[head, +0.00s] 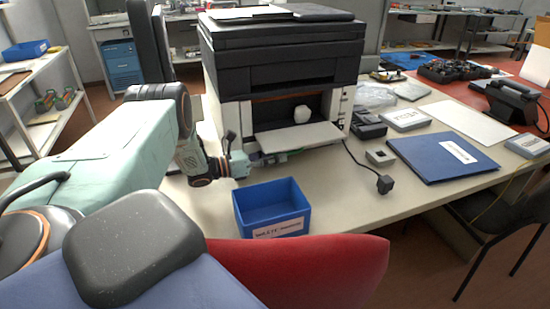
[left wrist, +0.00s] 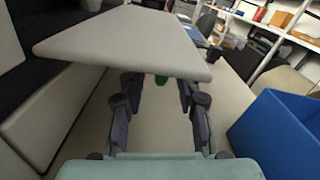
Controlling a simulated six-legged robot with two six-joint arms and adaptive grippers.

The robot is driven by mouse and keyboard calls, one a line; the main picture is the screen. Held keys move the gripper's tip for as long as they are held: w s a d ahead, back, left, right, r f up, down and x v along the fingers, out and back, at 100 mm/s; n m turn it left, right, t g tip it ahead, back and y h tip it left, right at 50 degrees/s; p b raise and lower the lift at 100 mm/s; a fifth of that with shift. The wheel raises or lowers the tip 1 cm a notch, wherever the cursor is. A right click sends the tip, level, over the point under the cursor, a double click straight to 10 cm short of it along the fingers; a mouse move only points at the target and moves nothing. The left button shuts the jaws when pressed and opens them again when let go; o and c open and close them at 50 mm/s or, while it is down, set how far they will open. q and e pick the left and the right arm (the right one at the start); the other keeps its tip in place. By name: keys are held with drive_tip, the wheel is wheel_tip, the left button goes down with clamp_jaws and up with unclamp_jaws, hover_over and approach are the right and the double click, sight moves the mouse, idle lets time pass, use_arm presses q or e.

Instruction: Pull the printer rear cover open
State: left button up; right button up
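The printer (head: 285,62) stands on the table, dark on top with light lower panels. A pale flap (head: 300,136), which looks like the cover, is hinged down and lies about level in front of an opening. A white rounded part (head: 301,114) shows inside. My left gripper (head: 274,158) is below the flap's front left edge. In the left wrist view the flap (left wrist: 130,38) lies over the fingers, and my left gripper (left wrist: 160,92) has its two fingers apart with nothing held. A small green bit shows beyond the fingertips. My right gripper is not in view.
A blue bin (head: 272,203) with a label stands just in front of the gripper; it also shows at the right in the left wrist view (left wrist: 280,130). A black cable with a plug (head: 384,184), a small grey box and a blue folder (head: 440,156) lie to the right.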

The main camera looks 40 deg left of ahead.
use_arm(q)
drive_tip(key=shift+d+r, duration=0.2)
drive_tip(key=shift+d, duration=0.05)
drive_tip(key=shift+a+f, duration=0.1)
drive_tip(key=shift+a, duration=0.05)
drive_tip(key=shift+w+a+f, duration=0.1)
drive_tip(key=shift+a+f, duration=0.1)
drive_tip(key=c, duration=0.3)
drive_tip(key=shift+d+r, duration=0.25)
drive_tip(key=shift+d, duration=0.05)
clamp_jaws()
drive_tip(key=shift+a+f, duration=0.1)
drive_tip(key=shift+a, duration=0.05)
